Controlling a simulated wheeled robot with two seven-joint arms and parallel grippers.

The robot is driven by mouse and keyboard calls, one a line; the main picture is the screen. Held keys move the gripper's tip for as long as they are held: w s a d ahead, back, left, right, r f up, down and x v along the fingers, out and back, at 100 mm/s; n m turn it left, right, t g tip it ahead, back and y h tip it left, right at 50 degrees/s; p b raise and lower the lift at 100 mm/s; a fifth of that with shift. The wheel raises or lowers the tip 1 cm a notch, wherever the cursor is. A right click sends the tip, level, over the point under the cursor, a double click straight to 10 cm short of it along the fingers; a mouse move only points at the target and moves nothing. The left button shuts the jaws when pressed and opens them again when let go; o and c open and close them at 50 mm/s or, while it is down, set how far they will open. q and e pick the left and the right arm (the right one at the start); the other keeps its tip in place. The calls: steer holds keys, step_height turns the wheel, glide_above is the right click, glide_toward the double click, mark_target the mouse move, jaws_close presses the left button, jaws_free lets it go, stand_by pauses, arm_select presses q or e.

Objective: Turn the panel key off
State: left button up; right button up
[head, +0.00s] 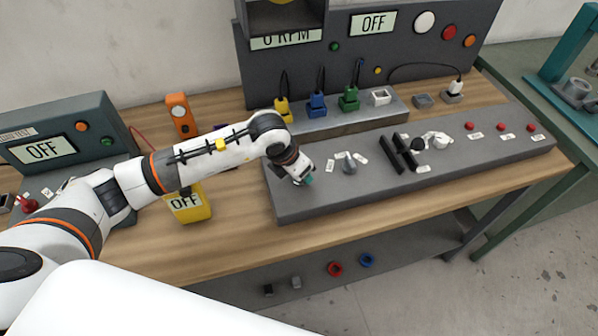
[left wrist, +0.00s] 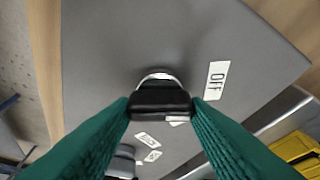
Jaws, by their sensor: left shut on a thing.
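The panel key (left wrist: 160,100) has a black grip and a silver collar, and stands in the grey sloped panel (head: 350,189). My left gripper (head: 308,180) is at the left end of this panel and hides the key in the head view. In the left wrist view its teal fingers (left wrist: 160,108) are shut on the black grip, one on each side. An OFF label (left wrist: 216,80) lies right of the key there, apart from it. More labels (left wrist: 147,140) lie below the key. My right gripper is not in view.
A grey knob (head: 349,162), a black handle (head: 400,153) and red buttons (head: 502,127) stand farther right on the panel. Coloured plugs (head: 317,103) stand behind it. A yellow meter reading OFF (head: 190,204) is to the left. The wooden table front (head: 330,225) is clear.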

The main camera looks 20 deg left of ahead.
arm_select(q)
steer(key=shift+r+n, duration=0.1)
steer(key=shift+n, duration=0.5)
steer(key=o, duration=1)
steer(key=shift+b+v, duration=1.8)
steer(key=shift+v, duration=4.2)
steer(key=shift+s+d, duration=0.1)
steer(key=shift+s, duration=0.05)
